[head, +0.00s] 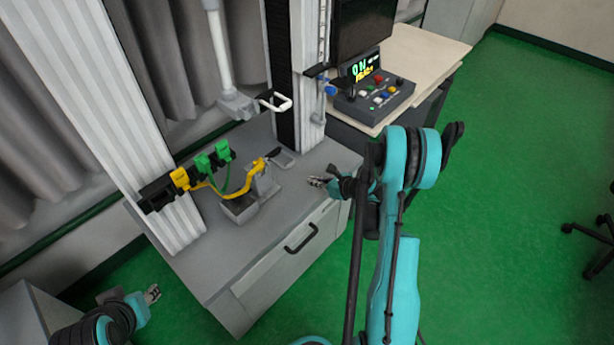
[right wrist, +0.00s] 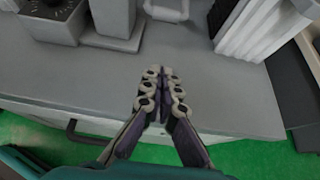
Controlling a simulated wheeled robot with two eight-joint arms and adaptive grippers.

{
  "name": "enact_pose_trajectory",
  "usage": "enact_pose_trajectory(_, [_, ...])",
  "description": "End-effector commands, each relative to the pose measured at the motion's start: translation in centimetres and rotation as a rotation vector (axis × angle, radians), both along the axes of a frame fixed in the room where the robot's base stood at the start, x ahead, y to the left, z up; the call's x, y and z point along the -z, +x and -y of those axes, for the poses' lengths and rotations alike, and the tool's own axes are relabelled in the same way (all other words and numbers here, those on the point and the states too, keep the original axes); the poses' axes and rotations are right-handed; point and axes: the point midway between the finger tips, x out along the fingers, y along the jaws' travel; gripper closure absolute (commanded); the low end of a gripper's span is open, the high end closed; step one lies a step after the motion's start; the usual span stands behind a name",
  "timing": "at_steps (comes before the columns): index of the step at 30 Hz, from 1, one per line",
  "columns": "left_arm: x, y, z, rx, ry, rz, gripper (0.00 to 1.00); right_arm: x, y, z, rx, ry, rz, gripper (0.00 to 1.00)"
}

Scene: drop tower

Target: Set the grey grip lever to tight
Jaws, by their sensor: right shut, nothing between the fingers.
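On the side of the column, a blue knob (head: 330,90) shows with a small grey part (head: 319,108) below it. This grey part may be the grip lever; it is too small to tell, and its setting cannot be read. My right gripper (head: 318,182) is shut and empty, low over the front right of the grey cabinet top (head: 215,262), apart from the column. In the right wrist view the right gripper (right wrist: 162,75) has its fingers together. My left gripper (head: 152,293) is at the lower left, away from the cabinet; its opening is unclear.
Yellow and green plugs (head: 202,162) sit on a black strip at left. A control box (head: 375,98) stands on the right table.

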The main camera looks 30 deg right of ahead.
Motion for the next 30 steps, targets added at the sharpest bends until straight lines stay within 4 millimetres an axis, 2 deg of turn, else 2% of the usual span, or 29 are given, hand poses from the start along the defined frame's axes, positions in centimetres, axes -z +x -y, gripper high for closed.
enact_pose_trajectory(13, [3.1, 0.0, 0.0, 0.000, 0.000, 0.000, 0.65, 5.0, 7.4, -2.8, -0.004, -0.001, 0.001, 1.00])
enact_pose_trajectory(15, [3.2, 0.0, 0.0, 0.000, 0.000, 0.000, 0.65, 3.4, 7.5, -2.7, 0.000, -0.001, 0.001, 1.00])
enact_pose_trajectory(21, [3.6, 0.0, 0.0, 0.000, 0.000, 0.000, 0.65, 1.2, 7.8, -2.9, -0.001, -0.001, 0.000, 1.00])
enact_pose_trajectory(30, [3.6, 0.0, 0.0, 0.000, 0.000, 0.000, 0.65, 0.5, 7.9, -2.9, -0.001, -0.001, 0.000, 1.00])
